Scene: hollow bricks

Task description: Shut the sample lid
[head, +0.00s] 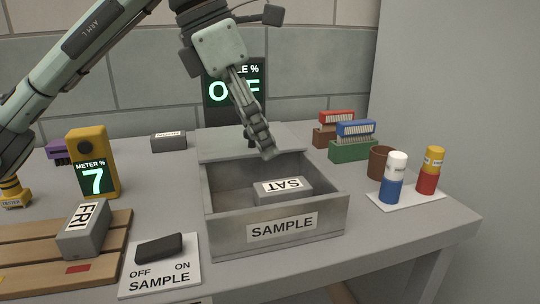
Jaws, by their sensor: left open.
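The sample box (226,236) is a grey open-topped box with a SAMPLE label on its front. A grey brick marked SAT (283,191) lies inside it. The grey lid (218,146) lies flat at the back of the box, leaving most of the opening uncovered. A small dark knob on it is partly hidden behind my finger. My left gripper (269,85) is open and empty, its fingers spread wide. One finger points down over the lid's front edge; the other sticks out to the upper right. Whether the lower finger touches the lid or knob, I cannot tell. My right gripper is not in view.
A SAMPLE switch plate (160,277) with a dark rocker stands front left, near a FRI brick (84,229) on a wooden pallet. A yellow meter (92,165) reads 7. A dark display (222,112) stands behind the lid. Bottles (393,179) and a brown cup (382,162) stand right.

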